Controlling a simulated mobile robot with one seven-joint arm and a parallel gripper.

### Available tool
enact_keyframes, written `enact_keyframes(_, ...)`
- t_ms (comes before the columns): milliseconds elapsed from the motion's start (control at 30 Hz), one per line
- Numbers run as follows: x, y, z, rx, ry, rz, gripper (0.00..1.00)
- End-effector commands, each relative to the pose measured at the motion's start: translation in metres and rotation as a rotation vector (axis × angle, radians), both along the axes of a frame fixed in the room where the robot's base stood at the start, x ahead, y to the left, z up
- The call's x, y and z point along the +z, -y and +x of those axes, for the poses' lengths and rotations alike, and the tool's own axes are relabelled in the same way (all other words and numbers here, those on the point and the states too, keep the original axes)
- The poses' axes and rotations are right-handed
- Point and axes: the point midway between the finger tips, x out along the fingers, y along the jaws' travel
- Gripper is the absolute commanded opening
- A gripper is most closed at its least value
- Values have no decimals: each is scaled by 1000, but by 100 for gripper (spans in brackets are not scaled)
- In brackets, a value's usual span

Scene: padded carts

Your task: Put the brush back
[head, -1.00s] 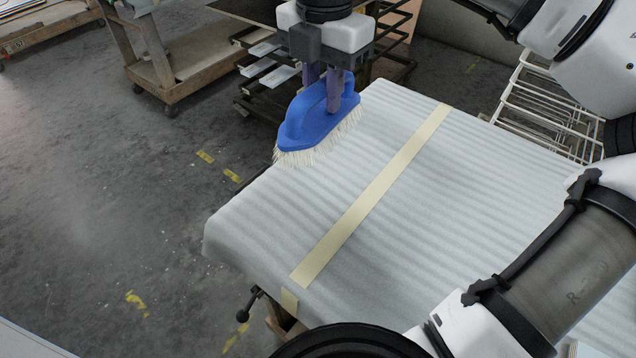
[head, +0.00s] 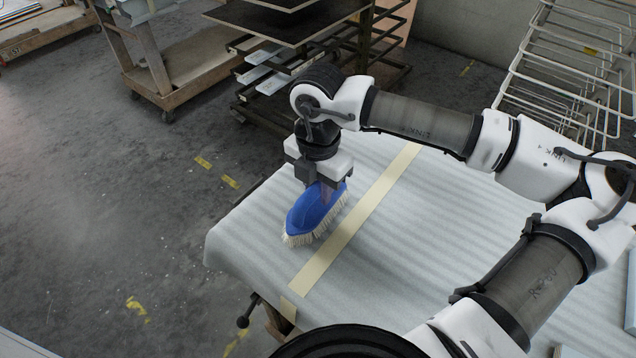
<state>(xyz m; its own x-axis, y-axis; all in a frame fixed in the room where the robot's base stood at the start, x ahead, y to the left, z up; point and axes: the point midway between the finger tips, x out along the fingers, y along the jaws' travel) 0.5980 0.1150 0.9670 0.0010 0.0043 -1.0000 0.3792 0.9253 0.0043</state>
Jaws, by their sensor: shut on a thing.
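The brush (head: 309,212) has a blue body and pale bristles that point down. My gripper (head: 326,190) is shut on the top of the brush from above, and its fingers are partly hidden by the brush body. The brush is over the padded cart top (head: 255,240), left of the beige tape strip (head: 345,232). The bristles are at or very near the padding; I cannot tell whether they touch.
A wire rack (head: 565,75) stands beyond the cart at the right. A dark shelf rack (head: 290,30) and a wooden cart (head: 165,75) stand behind. The padding right of the tape is largely clear beneath my arm. Open floor lies at the left.

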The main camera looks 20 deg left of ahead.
Motion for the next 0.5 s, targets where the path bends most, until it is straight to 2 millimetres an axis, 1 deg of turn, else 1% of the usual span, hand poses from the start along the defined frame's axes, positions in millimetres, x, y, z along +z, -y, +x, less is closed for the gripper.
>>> enact_keyframes(233, -1, 0, 0, 0, 1, 1, 2)
enact_keyframes(400, -5, 0, 0, 0, 1, 1, 2)
enact_keyframes(433, -5, 0, 0, 0, 1, 1, 24)
enact_keyframes(500, -3, 0, 0, 0, 1, 1, 34)
